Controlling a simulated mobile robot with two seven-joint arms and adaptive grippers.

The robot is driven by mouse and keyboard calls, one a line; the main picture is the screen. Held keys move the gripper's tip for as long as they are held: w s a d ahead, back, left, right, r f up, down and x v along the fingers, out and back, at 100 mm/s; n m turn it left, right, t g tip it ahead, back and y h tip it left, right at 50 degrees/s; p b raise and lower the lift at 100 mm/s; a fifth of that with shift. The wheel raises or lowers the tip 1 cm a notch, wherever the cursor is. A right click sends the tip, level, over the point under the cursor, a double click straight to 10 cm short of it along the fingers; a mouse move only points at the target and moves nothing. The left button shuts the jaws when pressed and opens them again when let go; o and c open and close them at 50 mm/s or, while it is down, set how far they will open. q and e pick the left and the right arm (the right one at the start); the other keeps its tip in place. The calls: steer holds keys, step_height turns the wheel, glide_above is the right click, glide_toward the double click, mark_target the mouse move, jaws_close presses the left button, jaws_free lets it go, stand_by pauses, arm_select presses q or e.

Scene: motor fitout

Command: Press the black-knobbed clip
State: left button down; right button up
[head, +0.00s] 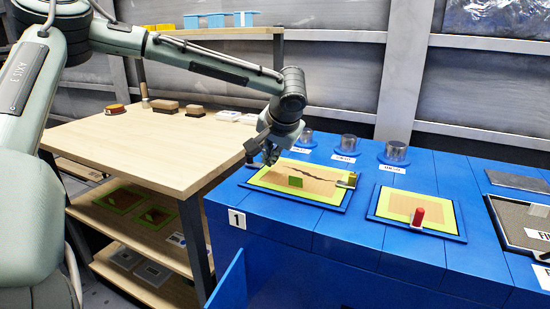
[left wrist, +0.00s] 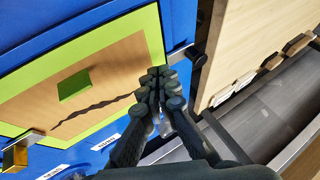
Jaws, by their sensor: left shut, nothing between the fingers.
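The black-knobbed clip (left wrist: 199,60) shows in the left wrist view at the panel's edge beside the wooden table. Its black knob sits at the end of a short metal bar. In the head view the clip is small and hard to make out beside my gripper. The tan panel with a lime-green border (head: 322,199) lies on the blue bench and has a dark crack and a green square. My left gripper (head: 270,157) is shut and empty over the panel's left part; its fingertips (left wrist: 160,76) appear close to the clip's bar. Contact cannot be told. My right gripper is out of view.
A brass-coloured clip (head: 347,180) is at the panel's right edge. A second panel (head: 443,219) with a red knob (head: 418,217) lies to the right. Metal cylinders (head: 395,153) stand behind. The wooden table (head: 90,139) is at the left.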

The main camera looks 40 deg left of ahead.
arm_select(q)
steer(key=v, duration=0.9)
steer(key=shift+r, duration=0.25)
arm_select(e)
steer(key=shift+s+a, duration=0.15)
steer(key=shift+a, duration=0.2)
arm_select(q)
steer(key=shift+s, duration=0.15)
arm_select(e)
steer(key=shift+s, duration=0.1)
